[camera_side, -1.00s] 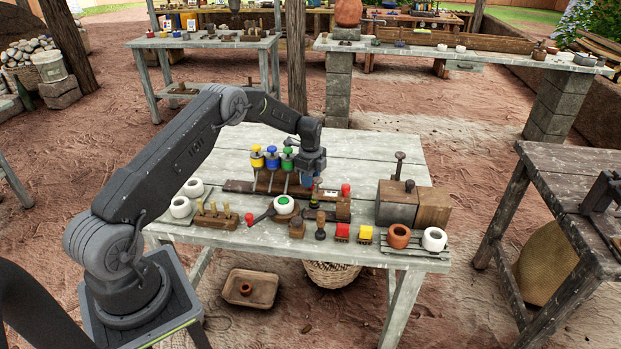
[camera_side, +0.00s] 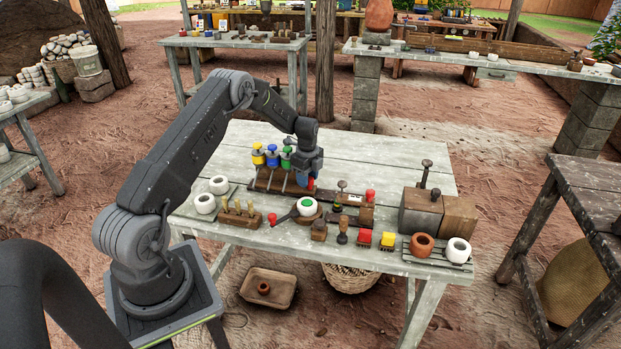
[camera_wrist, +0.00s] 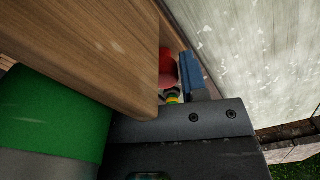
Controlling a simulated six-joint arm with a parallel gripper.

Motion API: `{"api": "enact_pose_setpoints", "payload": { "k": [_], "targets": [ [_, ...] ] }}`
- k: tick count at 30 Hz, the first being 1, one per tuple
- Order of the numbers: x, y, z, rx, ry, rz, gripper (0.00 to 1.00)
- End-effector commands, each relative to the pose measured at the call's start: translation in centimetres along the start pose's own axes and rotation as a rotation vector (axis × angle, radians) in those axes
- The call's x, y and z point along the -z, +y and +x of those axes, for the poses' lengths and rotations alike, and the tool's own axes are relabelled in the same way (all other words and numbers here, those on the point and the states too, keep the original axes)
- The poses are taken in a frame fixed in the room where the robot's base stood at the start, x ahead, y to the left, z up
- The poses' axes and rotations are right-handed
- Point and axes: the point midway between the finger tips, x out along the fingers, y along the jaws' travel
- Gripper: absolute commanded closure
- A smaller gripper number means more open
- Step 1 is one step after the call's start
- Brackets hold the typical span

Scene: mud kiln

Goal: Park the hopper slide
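The hopper slide (camera_side: 268,180) is a wooden block carrying hoppers with yellow (camera_side: 258,155), blue (camera_side: 272,154) and green (camera_side: 287,158) bodies. It stands at the left end of a dark rail (camera_side: 328,193), which shows bare to its right. My gripper (camera_side: 309,182) is low at the block's right end, beside the green hopper. In the wrist view the slide's wood (camera_wrist: 90,45) and a green hopper (camera_wrist: 50,115) fill the left. A blue fingertip (camera_wrist: 191,75) is beside a red part (camera_wrist: 168,68). The other finger is hidden, so I cannot tell whether the gripper is closed on it.
In front are white cups (camera_side: 205,203), a wooden peg block (camera_side: 241,213), a green-centred white bowl (camera_side: 306,206), a red knob (camera_side: 370,195) and small stamps. A box with an upright handle (camera_side: 421,207) stands right. The table's back (camera_side: 370,150) is clear.

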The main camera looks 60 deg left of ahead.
Motion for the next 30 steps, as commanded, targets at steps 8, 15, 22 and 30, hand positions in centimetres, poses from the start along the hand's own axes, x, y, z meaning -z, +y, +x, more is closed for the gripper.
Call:
{"api": "enact_pose_setpoints", "payload": {
  "k": [8, 15, 22, 30],
  "targets": [
    [0.2, -0.1, 0.1, 0.002, 0.001, 0.002, 0.45],
    [0.2, -0.2, -1.0, 0.006, 0.001, 0.002, 0.45],
    [0.2, -0.2, -5.4, 0.008, 0.0, 0.002, 0.45],
    [0.2, -0.1, -11.1, 0.005, 0.0, 0.002, 0.45]
  ]
}}
